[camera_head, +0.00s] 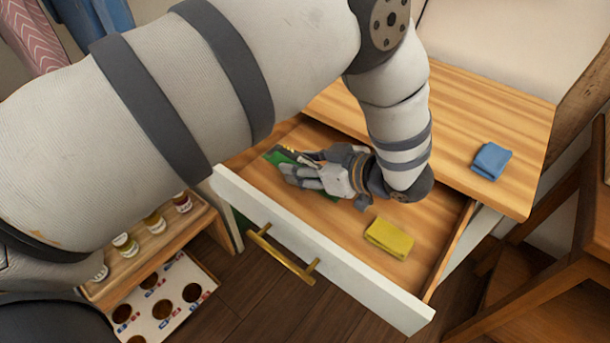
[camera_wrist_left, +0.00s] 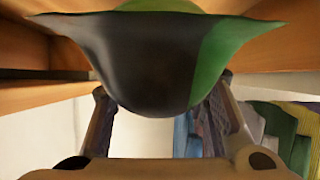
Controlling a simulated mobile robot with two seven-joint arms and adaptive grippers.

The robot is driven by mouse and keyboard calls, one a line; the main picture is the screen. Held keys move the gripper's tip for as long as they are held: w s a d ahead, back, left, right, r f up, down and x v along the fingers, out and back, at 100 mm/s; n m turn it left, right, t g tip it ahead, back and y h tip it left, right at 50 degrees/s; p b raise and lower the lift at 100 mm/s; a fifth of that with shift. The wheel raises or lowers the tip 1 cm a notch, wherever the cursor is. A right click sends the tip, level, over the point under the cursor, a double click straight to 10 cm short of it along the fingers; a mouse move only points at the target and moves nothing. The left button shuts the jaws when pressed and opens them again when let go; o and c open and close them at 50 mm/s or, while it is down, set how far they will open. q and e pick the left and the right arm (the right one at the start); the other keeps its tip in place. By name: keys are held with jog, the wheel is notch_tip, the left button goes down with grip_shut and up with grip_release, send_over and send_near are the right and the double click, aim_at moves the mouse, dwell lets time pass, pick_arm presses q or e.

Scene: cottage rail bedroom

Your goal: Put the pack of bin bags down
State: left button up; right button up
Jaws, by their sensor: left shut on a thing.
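My left gripper (camera_head: 297,166) is shut on the pack of bin bags (camera_head: 275,157), inside or just over the open drawer (camera_head: 340,270). The pack is green and dark; in the head view only green parts show past the fingers. In the left wrist view the pack (camera_wrist_left: 150,60) fills the upper middle, black with a green side, between the two fingers (camera_wrist_left: 160,115). I cannot tell whether the pack touches the drawer floor. My right gripper is not in view.
A yellow folded cloth (camera_head: 389,238) lies in the drawer, right of my gripper. A blue folded cloth (camera_head: 491,161) lies on the wooden top. The drawer front has a brass handle (camera_head: 280,256). A low shelf with small jars (camera_head: 154,222) stands left; a wooden chair-like piece (camera_head: 560,240) stands right.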

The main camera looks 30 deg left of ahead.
pick_arm(q)
jog(key=f, duration=0.4)
jog(key=shift+w+a+b, duration=0.25)
jog(key=shift+a+b, duration=0.1)
jog(key=shift+a, duration=0.05)
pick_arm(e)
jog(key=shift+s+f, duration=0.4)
pick_arm(q)
jog(key=shift+f, duration=0.15)
jog(key=o, duration=1.3)
jog(key=shift+o, duration=0.2)
jog(key=shift+d+r, duration=0.2)
jog(key=shift+r, duration=0.15)
jog(key=v, duration=1.1)
jog(key=shift+d, duration=0.25)
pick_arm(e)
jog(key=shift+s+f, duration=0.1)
